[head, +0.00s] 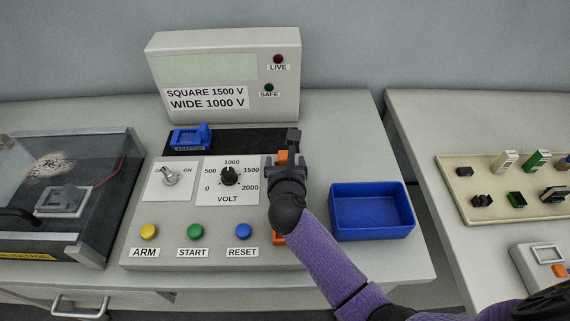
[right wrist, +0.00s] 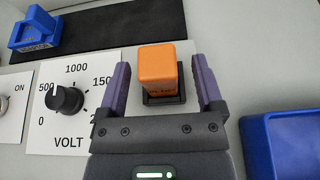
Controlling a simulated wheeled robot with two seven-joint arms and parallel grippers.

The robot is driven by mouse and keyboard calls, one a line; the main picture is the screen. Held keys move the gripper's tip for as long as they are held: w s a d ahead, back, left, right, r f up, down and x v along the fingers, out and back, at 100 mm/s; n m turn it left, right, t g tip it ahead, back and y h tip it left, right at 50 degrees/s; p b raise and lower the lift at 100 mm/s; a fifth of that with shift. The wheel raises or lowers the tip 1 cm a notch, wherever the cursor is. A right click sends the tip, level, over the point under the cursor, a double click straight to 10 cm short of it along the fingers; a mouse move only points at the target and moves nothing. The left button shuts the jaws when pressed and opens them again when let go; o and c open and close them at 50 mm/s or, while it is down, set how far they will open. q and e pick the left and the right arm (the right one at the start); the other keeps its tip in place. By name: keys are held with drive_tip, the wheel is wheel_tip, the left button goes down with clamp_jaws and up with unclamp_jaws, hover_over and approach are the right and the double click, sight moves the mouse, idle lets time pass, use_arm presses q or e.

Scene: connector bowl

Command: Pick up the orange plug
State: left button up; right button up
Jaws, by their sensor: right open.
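The orange plug (right wrist: 157,64) is a block standing in a small black square base (right wrist: 164,97) on the grey console, right of the VOLT dial. In the head view only a small part of the orange plug (head: 283,157) shows. My right gripper (right wrist: 160,66) is open, with one purple-grey finger on each side of the plug. Gaps show between the plug and both fingers. In the head view my right gripper (head: 285,163) covers that part of the console. My left gripper is not in view.
A blue bin (head: 371,229) stands close on the right. A blue adapter (head: 190,137) sits on a black strip at the back left. A display box (head: 225,73) stands behind. A beige tray (head: 474,211) with connectors lies on the right table, across a gap.

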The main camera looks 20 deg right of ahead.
clamp_jaws()
